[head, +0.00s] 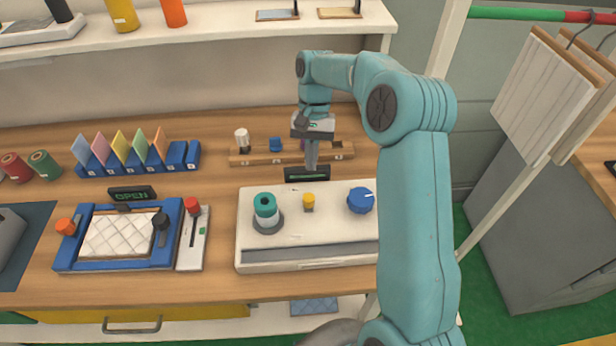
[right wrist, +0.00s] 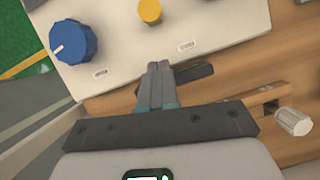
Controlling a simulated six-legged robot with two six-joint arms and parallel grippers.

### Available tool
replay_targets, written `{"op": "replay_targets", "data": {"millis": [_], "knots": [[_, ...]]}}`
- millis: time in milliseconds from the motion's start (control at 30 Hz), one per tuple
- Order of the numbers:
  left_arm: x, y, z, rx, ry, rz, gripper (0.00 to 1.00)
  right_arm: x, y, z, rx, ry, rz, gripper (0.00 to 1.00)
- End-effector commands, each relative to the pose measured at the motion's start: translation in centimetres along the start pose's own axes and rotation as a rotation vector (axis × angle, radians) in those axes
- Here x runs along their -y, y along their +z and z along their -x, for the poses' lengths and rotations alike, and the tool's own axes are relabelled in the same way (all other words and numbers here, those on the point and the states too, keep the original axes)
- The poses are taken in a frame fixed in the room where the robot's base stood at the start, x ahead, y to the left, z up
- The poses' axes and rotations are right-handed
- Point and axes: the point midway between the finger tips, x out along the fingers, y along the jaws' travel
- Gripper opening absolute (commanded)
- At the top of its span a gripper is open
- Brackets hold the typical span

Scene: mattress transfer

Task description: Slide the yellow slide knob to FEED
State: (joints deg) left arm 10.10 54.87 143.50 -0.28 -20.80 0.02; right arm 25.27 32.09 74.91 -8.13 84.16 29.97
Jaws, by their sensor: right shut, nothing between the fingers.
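The yellow slide knob (head: 309,201) stands on the top of a white control box (head: 330,223), between a teal knob and a blue knob. In the right wrist view the yellow knob (right wrist: 150,11) is at the top edge, with a small unreadable label (right wrist: 187,46) beside it on the panel. My right gripper (head: 312,168) points down behind the box, near its small dark display (head: 307,175). In the right wrist view its fingers (right wrist: 159,68) are together and empty, apart from the yellow knob. My left gripper is out of view.
The blue knob (head: 361,200) and teal knob (head: 266,209) flank the yellow one. A wooden rack (head: 245,156) lies behind the box. A blue press frame (head: 68,258) with a white quilted pad and an OPEN display (head: 132,194) is left. A shelf (head: 220,39) runs above.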

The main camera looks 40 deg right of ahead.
Motion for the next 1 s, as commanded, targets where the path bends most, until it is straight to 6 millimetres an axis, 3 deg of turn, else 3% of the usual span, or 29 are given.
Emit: {"op": "replay_targets", "data": {"millis": [67,400,1000], "knots": [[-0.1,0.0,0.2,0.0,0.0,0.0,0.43,-0.1,0.1,-1.7,0.004,0.002,-0.002,0.0],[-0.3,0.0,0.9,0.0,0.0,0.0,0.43,0.1,3.5,-3.0,0.0,-0.001,-0.002,0.0],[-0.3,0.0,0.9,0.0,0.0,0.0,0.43,0.3,3.8,-3.2,0.0,-0.001,-0.002,0.0]]}}
